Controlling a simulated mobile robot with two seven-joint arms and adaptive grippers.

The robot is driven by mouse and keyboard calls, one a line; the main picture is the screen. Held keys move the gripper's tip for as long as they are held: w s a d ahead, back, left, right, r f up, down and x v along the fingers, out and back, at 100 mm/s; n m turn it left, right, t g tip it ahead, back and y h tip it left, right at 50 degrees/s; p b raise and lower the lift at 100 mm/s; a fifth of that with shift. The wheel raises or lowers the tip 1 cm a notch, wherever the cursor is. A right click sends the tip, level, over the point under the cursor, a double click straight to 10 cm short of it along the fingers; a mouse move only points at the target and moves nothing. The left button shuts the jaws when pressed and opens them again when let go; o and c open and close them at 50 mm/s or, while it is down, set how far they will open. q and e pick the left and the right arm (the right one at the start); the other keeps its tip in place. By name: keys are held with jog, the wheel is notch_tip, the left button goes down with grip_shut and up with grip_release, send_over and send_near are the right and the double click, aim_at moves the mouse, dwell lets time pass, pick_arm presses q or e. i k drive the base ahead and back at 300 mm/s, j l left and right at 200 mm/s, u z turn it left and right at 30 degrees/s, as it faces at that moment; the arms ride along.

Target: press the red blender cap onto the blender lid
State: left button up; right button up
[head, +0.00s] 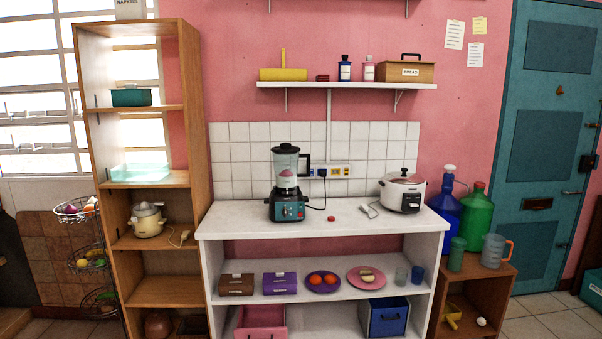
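The blender (287,200) stands upright on the white counter, left of its middle, with a teal base and a clear jug holding something pinkish. Its dark lid (286,148) sits on top of the jug. A small red piece (332,219), which looks like the cap, lies on the counter to the right of the blender, apart from it. Neither of my grippers is in view.
The white counter (350,240) has a rice cooker (402,192) at its right and a plug with cord between. The wall shelf (346,86) hangs above the blender. The counter's front strip is clear. A tall wooden shelf (167,292) stands at left.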

aim_at(285, 148)
jog(key=i+j+z, duration=0.3)
jog(key=i+j, duration=0.4)
jog(key=i, duration=0.5)
jog(key=i+j+z, duration=0.3)
jog(key=i+j, duration=0.7)
jog(key=i, duration=0.1)
